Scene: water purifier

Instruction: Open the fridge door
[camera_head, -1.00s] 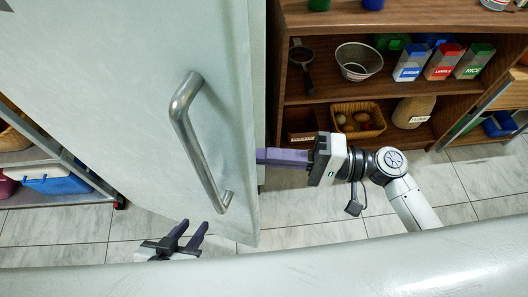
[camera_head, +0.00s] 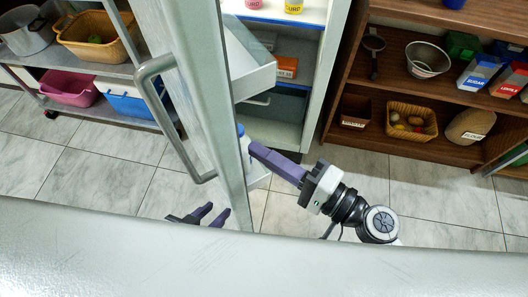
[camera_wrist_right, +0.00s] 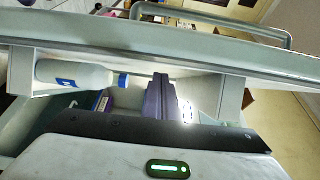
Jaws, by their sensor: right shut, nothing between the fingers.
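The grey fridge door (camera_head: 212,110) stands swung open to the left, seen nearly edge-on in the head view. Its metal bar handle (camera_head: 160,118) is on the left face and also shows at the top of the right wrist view (camera_wrist_right: 210,20). My right gripper (camera_head: 254,150) is shut and empty, its purple fingers at the inner side of the door; I cannot tell whether they touch it. The fingers also show in the right wrist view (camera_wrist_right: 163,95), by the door's inner shelf. My left gripper (camera_head: 216,214) is open and empty, low near the door's bottom end.
The fridge interior (camera_head: 275,105) is visible, with an orange box (camera_head: 286,67) inside. A bottle (camera_wrist_right: 75,75) lies along the door shelf in the right wrist view. A brown shelf unit (camera_head: 345,80) stands right, and a rack with bins (camera_head: 70,88) left. Tiled floor is clear between.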

